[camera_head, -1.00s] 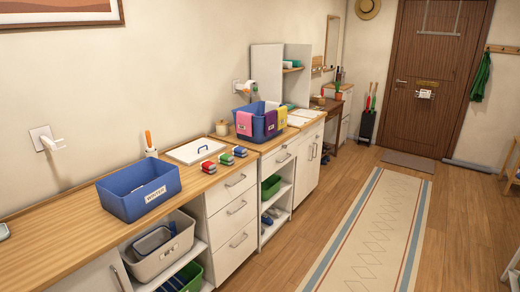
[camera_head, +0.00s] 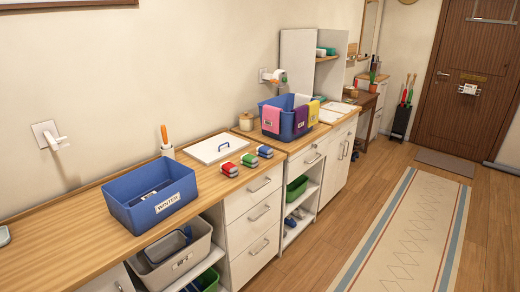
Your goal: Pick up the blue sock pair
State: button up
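The blue sock pair (camera_head: 265,152) is a small folded bundle with a pale band. It lies on the wooden counter near its front edge, the farthest in a short row. A green pair (camera_head: 249,160) and a red pair (camera_head: 229,170) lie just nearer to me, close to it but seemingly apart. My gripper is not in view, and nothing covers the blue pair.
A blue bin labelled WINTER (camera_head: 165,206) stands on the near counter. The floor (camera_head: 319,252) beside the cabinets is clear.

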aim_at(265, 152)
jog(key=u, duration=0.5)
jog(key=i, duration=0.9)
jog(key=u, duration=0.55)
